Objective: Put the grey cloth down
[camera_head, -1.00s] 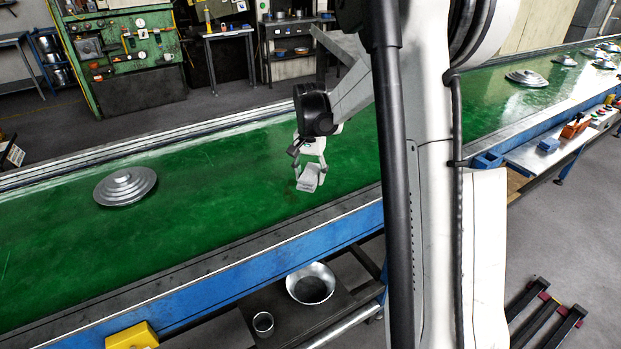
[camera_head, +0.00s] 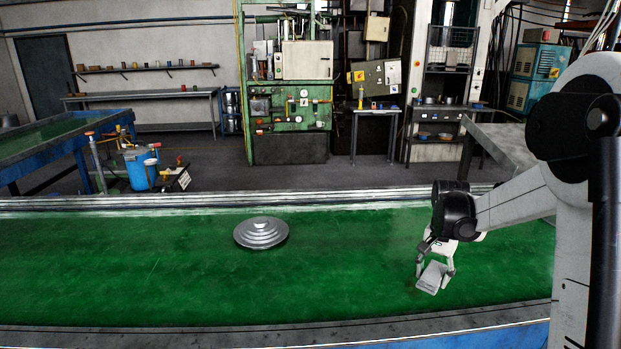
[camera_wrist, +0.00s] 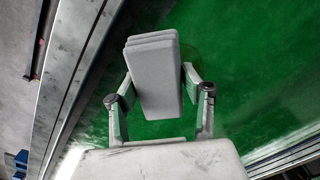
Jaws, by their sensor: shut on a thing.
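The grey cloth (camera_head: 432,277) is a folded, block-shaped pad held at the end of my arm, over the green conveyor belt (camera_head: 340,270). My gripper (camera_head: 435,268) is shut on it, one finger on each side. In the wrist view the cloth (camera_wrist: 153,75) sits between the two fingers of my gripper (camera_wrist: 158,85), its layered end showing at the top. The green belt fills the ground behind it there. I cannot tell for certain whether the cloth touches the belt.
A stepped round metal piece (camera_head: 261,233) lies on the belt to the left of my gripper. The belt between them is clear. A metal rail (camera_head: 150,202) runs along the far edge, and a green machine panel (camera_head: 290,100) stands beyond it.

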